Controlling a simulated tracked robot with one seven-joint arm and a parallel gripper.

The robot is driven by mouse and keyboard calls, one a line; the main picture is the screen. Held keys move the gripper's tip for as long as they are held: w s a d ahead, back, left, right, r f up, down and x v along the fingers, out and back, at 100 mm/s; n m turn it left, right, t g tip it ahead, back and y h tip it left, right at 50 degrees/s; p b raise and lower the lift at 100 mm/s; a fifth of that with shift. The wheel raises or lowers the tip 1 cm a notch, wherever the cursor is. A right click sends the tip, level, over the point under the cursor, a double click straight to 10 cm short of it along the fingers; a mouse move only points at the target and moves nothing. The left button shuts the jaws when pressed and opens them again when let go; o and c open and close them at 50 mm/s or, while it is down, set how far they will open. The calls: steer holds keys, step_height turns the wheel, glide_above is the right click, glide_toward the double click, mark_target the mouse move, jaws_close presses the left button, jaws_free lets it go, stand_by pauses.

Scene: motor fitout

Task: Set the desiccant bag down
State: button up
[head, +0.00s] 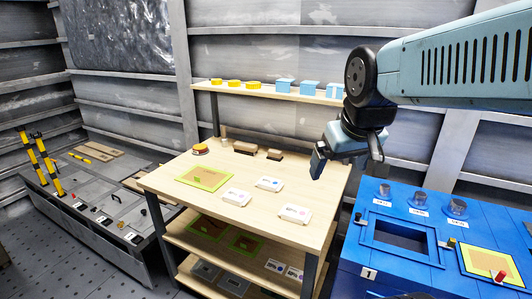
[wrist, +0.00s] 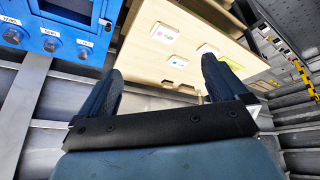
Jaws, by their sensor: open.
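Three small white bags with coloured marks lie flat on the wooden workbench top (head: 232,228): a left one (head: 236,198), a back one (head: 269,184) and a front right one (head: 295,214). I cannot tell from the marks which is the desiccant bag. The wrist view also shows a pink-marked bag (wrist: 165,33) and two others beyond the fingers. My gripper (head: 346,163) is open, raised above the right end of the bench and apart from the bags. In the wrist view its fingers (wrist: 160,84) are spread with nothing between them.
A green-edged mat (head: 204,178) lies on the bench, with small brown blocks (head: 245,148) behind it. A back shelf (head: 265,90) holds yellow and blue items. A blue console (head: 348,255) with an opening stands right, a grey cabinet (head: 95,236) left. The bench's front edge is clear.

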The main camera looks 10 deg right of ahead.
steer(key=shift+s+d+r+m, duration=0.15)
steer(key=shift+s+r+m, duration=0.05)
steer(key=shift+s, duration=0.4)
steer(key=shift+s+d+r+m, duration=0.15)
steer(key=shift+s+r+m, duration=0.05)
steer(key=shift+s, duration=0.35)
